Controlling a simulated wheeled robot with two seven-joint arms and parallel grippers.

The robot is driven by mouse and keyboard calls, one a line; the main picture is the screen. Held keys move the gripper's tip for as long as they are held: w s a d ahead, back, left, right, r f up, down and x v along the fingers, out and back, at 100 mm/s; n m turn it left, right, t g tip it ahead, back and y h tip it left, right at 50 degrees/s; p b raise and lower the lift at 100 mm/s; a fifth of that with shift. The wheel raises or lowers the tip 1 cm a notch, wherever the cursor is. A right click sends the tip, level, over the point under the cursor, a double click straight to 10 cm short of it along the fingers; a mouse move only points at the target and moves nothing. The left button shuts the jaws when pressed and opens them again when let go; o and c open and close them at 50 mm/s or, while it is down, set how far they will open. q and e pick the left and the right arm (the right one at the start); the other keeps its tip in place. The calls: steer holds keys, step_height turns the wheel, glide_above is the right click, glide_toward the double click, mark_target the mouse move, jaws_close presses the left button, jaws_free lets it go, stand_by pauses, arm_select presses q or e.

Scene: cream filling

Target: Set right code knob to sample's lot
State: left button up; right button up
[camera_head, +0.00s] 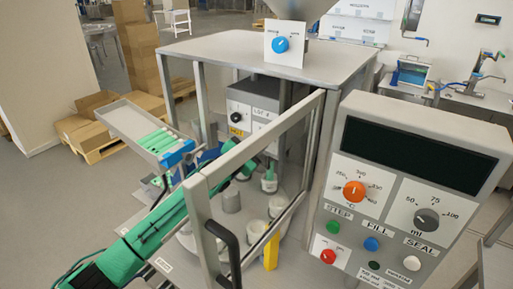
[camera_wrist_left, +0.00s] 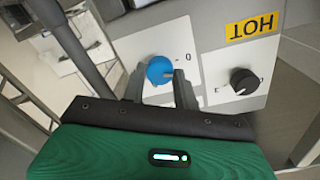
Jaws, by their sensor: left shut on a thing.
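In the left wrist view, seen upside down, a blue knob (camera_wrist_left: 160,70) sits on a white plate of the sealing box. The fingers of my left gripper (camera_wrist_left: 160,76) are at both sides of it, shut on it. A printed 0 shows beside the knob; its other marks are hidden by the fingers. In the head view my green left arm reaches past the door frame, and the blue knob is hidden there. The box's white label with "LOT" (camera_head: 265,111) shows, but its smaller text is unreadable. My right gripper is not in view.
A black knob (camera_wrist_left: 241,81) and a yellow HOT label (camera_wrist_left: 254,27) are beside the blue knob. A metal door frame (camera_head: 265,140) stands close to my left arm. Several jars, including a white one (camera_head: 257,231), stand below. The control panel (camera_head: 415,190) is at right.

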arm_select(q)
steer(key=m, duration=0.3)
steer(key=shift+m, duration=2.3)
steer(key=o, duration=1)
